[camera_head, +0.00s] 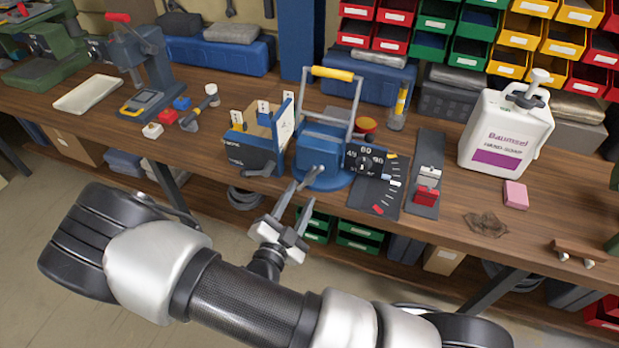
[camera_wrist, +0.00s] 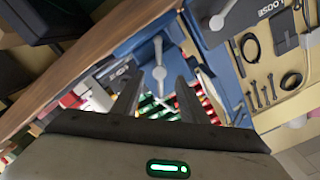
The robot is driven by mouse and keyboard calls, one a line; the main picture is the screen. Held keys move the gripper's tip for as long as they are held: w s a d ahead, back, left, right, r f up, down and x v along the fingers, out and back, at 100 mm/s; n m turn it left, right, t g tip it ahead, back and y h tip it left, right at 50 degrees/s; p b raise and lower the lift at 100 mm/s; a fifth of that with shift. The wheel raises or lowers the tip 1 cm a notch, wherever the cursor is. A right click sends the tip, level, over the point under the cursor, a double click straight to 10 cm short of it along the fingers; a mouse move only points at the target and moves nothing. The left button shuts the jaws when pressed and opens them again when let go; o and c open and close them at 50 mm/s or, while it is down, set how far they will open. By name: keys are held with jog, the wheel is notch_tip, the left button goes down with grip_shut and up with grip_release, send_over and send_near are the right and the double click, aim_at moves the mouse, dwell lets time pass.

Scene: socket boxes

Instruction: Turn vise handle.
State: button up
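The blue vise (camera_head: 322,150) stands on a round blue base near the bench's front edge in the head view. A grey handle (camera_wrist: 159,73) with a central hub and a ball-ended bar shows in the wrist view, between and beyond my gripper's fingers. My gripper (camera_head: 298,208) is in front of the bench edge, just below the vise in the head view. In the wrist view my gripper (camera_wrist: 157,95) has its two fingers spread with nothing held between them. I cannot tell the exact gap between fingertips and handle.
A blue box with cards (camera_head: 250,142) stands left of the vise. A dark gauge panel (camera_head: 375,180) and a grey strip with a red switch (camera_head: 427,185) lie right. A white soap jug (camera_head: 505,132) stands farther right. The wooden bench edge (camera_head: 450,238) runs close to my arm.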

aim_at(308, 182)
jog(key=x, duration=0.7)
jog(key=shift+w, duration=0.15)
grip_shut()
jog(key=shift+m, duration=0.4)
